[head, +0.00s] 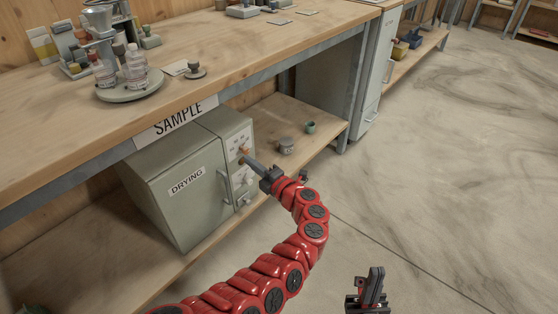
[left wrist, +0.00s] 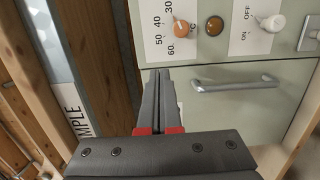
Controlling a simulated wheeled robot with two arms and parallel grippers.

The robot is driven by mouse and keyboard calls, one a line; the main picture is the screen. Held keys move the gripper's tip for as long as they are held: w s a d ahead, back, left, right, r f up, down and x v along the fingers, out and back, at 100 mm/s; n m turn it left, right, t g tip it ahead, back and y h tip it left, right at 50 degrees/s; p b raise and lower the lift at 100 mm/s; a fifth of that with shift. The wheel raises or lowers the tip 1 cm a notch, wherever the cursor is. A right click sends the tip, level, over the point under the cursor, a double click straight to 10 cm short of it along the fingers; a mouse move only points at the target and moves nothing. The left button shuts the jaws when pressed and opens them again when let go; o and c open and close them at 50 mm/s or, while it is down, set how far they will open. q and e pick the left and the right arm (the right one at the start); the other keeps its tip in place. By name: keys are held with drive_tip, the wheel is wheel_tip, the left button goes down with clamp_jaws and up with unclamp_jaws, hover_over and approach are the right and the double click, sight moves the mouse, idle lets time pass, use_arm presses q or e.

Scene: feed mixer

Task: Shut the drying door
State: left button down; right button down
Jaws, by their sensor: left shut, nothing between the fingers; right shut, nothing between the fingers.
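The grey-green drying oven (head: 160,205) stands on the shelf under the bench, with a DRYING label on its front. Its door (head: 203,208) has a bar handle (head: 225,188) beside the control panel. In the left wrist view the door (left wrist: 265,110) and handle (left wrist: 235,85) show large, and the door looks about flush with the panel; I cannot tell whether a small gap remains. My left gripper (head: 246,160) is shut and empty, its tips in front of the panel near the orange knob (left wrist: 181,29). My right gripper (head: 376,272) is shut and empty, low over the floor, away from the oven.
The wooden bench top (head: 230,65) overhangs the oven and carries a SAMPLE sign (head: 178,121) on its edge. The floor (head: 450,160) at right is clear.

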use_arm(q)
drive_tip(key=d+b, duration=0.2)
drive_tip(key=d, duration=0.6)
drive_tip(key=shift+w+b, duration=0.35)
drive_tip(key=shift+w, duration=0.1)
